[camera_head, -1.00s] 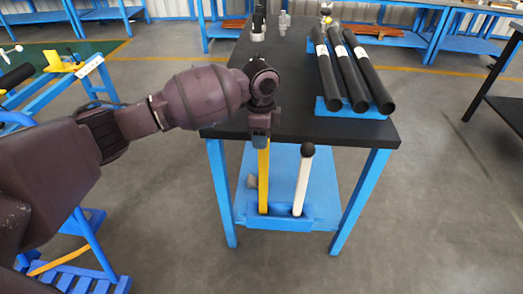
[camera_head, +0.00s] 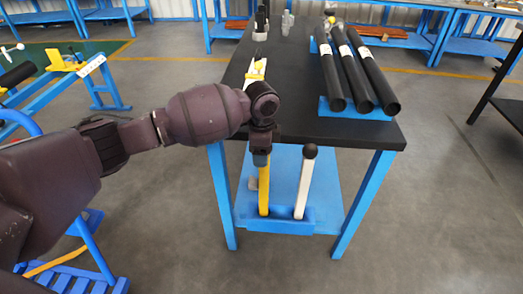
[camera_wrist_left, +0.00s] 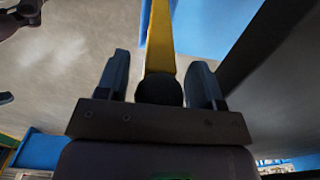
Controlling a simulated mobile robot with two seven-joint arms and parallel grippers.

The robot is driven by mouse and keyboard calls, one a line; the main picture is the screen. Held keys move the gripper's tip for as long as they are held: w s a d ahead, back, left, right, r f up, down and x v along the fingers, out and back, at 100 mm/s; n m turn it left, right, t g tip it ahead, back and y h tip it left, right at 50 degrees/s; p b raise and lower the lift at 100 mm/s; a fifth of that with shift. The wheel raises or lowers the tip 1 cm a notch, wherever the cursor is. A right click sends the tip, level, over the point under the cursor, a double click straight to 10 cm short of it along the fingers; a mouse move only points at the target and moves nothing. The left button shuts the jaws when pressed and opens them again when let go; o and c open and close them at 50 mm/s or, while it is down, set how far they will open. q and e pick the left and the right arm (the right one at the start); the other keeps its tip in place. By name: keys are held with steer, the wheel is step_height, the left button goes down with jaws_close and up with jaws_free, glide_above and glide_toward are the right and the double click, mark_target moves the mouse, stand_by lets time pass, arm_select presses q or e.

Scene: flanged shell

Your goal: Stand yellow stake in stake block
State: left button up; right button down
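The yellow stake (camera_head: 264,190) stands upright with its foot in the blue stake block (camera_head: 285,226) on the low shelf. Its dark round head (camera_wrist_left: 160,90) is between the fingers of my left gripper (camera_head: 261,158), close to the palm. In the left wrist view, the fingers (camera_wrist_left: 162,75) are spread, with a narrow gap on each side of the stake. The bottom of the stake is hidden by the block's front wall. A white stake (camera_head: 302,188) with a black ball top stands in the same block, to the right. My right gripper is not in view.
The black tabletop (camera_head: 290,95) is right beside and behind my gripper. Three black tubes (camera_head: 358,75) lie in a blue rack (camera_head: 352,114) on it. A blue table leg (camera_head: 362,205) stands right of the block. The floor in front is clear.

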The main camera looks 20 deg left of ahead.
arm_select(q)
steer(key=shift+o, duration=0.8)
step_height(320, 180, up, 12)
steer(key=p, duration=0.3)
steer(key=shift+r, duration=0.1)
